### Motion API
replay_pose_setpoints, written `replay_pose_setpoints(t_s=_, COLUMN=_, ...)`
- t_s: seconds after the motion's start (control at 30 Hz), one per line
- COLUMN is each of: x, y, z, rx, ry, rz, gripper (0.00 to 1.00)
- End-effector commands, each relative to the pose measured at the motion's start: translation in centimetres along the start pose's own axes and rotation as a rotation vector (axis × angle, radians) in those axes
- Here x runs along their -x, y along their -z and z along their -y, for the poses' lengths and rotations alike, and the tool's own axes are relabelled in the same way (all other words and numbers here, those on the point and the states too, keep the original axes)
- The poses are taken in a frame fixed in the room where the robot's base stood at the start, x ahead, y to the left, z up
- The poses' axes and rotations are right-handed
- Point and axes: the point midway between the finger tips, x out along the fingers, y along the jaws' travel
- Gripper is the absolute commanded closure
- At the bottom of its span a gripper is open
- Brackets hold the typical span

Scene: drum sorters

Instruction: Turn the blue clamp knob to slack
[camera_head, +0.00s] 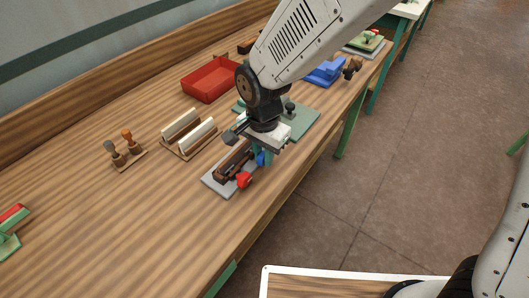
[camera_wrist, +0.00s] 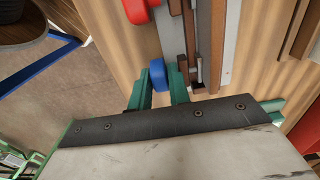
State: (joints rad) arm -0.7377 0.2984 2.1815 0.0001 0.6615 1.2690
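The blue clamp knob (camera_head: 261,159) is on the near right side of a small fixture with a grey base plate (camera_head: 216,186) on the bench. My gripper (camera_head: 264,151) points down at it and partly hides it. In the wrist view, the blue knob (camera_wrist: 158,75) sits between the two green fingers of my gripper (camera_wrist: 160,88). No clear gap shows on either side, so the fingers appear shut on it. The knob's lower part, any pointer and any slack marking are hidden or too small to read.
A red knob (camera_head: 244,179) is close by on the same fixture; it also shows in the wrist view (camera_wrist: 136,10). A green plate (camera_head: 303,122) lies behind my gripper. White rails (camera_head: 198,135) and a red tray (camera_head: 209,80) stand farther back.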

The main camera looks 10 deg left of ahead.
Motion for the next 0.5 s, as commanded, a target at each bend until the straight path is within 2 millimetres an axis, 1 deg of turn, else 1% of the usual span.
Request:
replay_pose_setpoints(t_s=0.03, x=0.01, y=0.0, z=0.0, rx=0.0, ry=0.0, rz=0.0, gripper=0.96)
replay_pose_setpoints(t_s=0.07, x=0.01, y=0.01, z=0.0, rx=0.0, ry=0.0, rz=0.0, gripper=1.0)
replay_pose_setpoints(t_s=0.13, x=0.02, y=0.0, z=0.0, rx=0.0, ry=0.0, rz=0.0, gripper=1.0)
replay_pose_setpoints(t_s=0.17, x=0.03, y=0.22, z=-0.35, rx=-0.002, ry=0.0, rz=0.0, gripper=1.0)
replay_pose_setpoints(t_s=0.33, x=0.01, y=0.0, z=-0.1, rx=0.0, ry=-0.001, rz=-0.012, gripper=1.0)
replay_pose_setpoints(t_s=0.5, x=0.0, y=-0.2, z=-0.07, rx=0.004, ry=-0.002, rz=-0.068, gripper=1.0)
